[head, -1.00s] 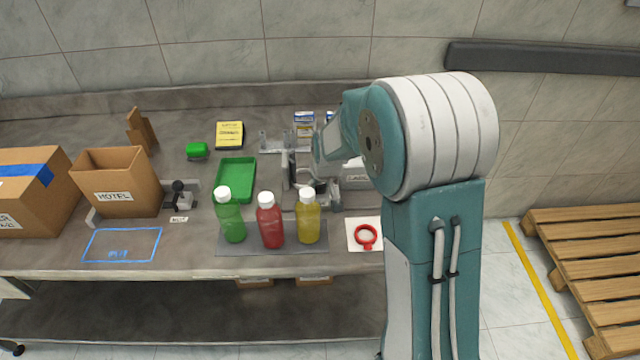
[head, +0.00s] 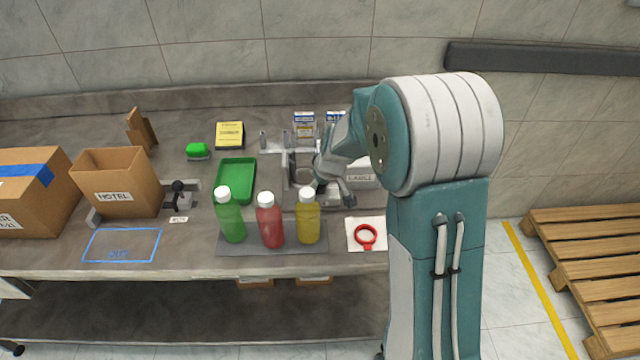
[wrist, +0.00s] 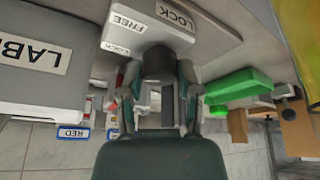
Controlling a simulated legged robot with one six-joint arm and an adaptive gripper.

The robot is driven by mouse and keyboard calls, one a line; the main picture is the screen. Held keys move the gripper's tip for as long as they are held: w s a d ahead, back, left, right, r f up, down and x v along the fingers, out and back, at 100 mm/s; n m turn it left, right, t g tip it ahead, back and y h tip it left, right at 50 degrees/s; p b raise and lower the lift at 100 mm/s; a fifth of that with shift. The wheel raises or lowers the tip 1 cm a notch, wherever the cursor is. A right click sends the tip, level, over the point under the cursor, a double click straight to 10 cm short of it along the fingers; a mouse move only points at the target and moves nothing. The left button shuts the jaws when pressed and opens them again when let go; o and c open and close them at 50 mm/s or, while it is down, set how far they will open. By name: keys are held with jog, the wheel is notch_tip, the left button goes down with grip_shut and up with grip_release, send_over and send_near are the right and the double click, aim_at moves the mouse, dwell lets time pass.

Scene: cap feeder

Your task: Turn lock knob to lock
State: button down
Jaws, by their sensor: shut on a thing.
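The dark lock knob (wrist: 158,61) sits between my gripper's fingertips in the wrist view. My gripper (wrist: 158,75) is shut on it. A light plate beside the knob carries a LOCK label (wrist: 175,16) and a FREE label (wrist: 128,20); a smaller label (wrist: 115,48) lies near them. The knob's pointing direction is hard to tell. In the head view my gripper (head: 328,180) is at the grey fixture (head: 303,172) behind the yellow bottle, and my wrist hides the knob.
Green (head: 231,218), red (head: 269,224) and yellow (head: 307,219) bottles stand on a grey mat in front of the fixture. A green tray (head: 236,180) lies to the left. A red ring (head: 365,236) lies at the front right. A box marked LABELS (wrist: 35,55) is close by in the wrist view.

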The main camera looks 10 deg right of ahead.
jog(key=shift+s+f, duration=0.1)
jog(key=shift+f, duration=0.05)
jog(key=shift+c, duration=1.5)
grip_release()
jog(key=shift+r, duration=0.6)
jog(key=v, duration=1)
jog(key=shift+s+r, duration=0.2)
jog(key=shift+r, duration=0.15)
